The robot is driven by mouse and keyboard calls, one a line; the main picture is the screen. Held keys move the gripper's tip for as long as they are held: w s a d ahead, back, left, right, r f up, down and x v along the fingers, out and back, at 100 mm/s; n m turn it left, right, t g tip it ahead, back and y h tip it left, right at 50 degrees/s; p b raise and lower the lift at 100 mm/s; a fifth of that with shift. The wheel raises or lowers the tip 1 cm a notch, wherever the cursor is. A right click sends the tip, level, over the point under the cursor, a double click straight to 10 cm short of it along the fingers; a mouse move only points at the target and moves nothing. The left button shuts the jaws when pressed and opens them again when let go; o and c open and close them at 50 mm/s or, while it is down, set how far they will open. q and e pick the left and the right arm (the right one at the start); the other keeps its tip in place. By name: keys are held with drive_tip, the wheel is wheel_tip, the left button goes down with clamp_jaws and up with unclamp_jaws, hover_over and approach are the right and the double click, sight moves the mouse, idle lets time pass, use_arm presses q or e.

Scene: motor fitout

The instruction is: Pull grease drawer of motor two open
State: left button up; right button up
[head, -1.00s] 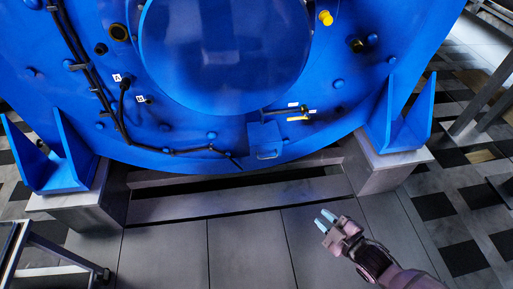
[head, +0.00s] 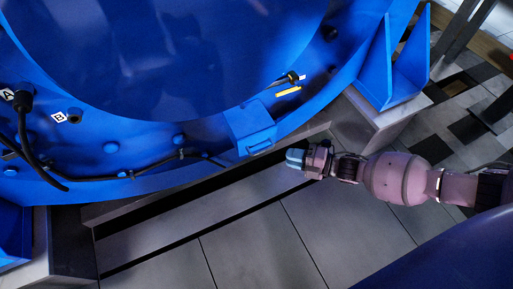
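The large blue motor (head: 110,100) fills the upper left of the head view. Its grease drawer (head: 250,126) is a small blue box low on the motor's face, with a handle (head: 261,143) on its lower front. The drawer looks shut; I cannot be sure from this angle. My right gripper (head: 294,158) comes in from the right, just right of and below the handle in the picture, with no clear contact. Its light blue fingertips overlap from this side, so their opening is hidden. My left gripper is not in view.
A yellow-handled valve (head: 288,91) sits above the drawer. A black cable (head: 130,174) runs along the motor's lower rim. A blue foot bracket (head: 393,70) stands on a grey block at the right. Grey floor plates (head: 250,240) lie open below.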

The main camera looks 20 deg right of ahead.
sight(262, 151)
drive_tip(key=shift+b+x, duration=1.25)
drive_tip(key=shift+x, duration=3.7)
drive_tip(key=shift+c, duration=0.3)
clamp_jaws()
